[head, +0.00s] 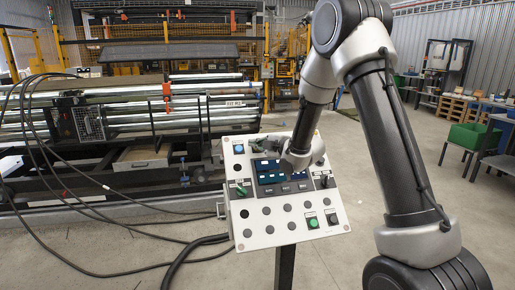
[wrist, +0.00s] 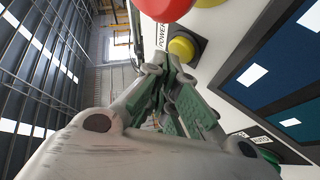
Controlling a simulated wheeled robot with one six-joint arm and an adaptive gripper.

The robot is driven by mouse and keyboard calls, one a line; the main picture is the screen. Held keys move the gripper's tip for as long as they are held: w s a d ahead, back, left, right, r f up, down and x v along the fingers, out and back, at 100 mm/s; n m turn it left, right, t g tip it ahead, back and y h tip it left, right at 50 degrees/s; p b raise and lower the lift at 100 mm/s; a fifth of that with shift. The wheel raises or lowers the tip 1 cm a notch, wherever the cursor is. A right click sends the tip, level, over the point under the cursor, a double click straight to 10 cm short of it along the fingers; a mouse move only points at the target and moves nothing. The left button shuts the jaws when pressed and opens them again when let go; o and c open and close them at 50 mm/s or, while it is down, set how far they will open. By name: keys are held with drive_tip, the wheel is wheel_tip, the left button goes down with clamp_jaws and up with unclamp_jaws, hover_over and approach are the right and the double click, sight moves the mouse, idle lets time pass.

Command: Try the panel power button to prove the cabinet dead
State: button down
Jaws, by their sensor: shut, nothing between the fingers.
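The control panel (head: 285,235) stands tilted on a post, with its screen (head: 282,175) lit blue. In the wrist view, a yellow round button (wrist: 181,47) on a dark square mount sits beside the label POWER (wrist: 162,36). The yellow button is not distinguishable in the head view.
A large red knob (wrist: 162,8) is close to the yellow button. The panel also carries a blue button (head: 239,149), a green button (head: 313,223) and several dark knobs. Black cables (head: 85,205) lie on the floor at left, before a rack of rollers (head: 140,110).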

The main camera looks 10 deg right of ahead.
drive_tip(key=shift+w+f, duration=0.25)
drive_tip(key=shift+f, duration=0.1)
idle(0.4)
idle(0.3)
drive_tip(key=shift+s+r, duration=0.5)
drive_tip(key=shift+r, duration=0.15)
drive_tip(key=s+r, duration=0.3)
drive_tip(key=shift+s+r, duration=0.15)
drive_tip(key=shift+r, duration=0.25)
idle(0.6)
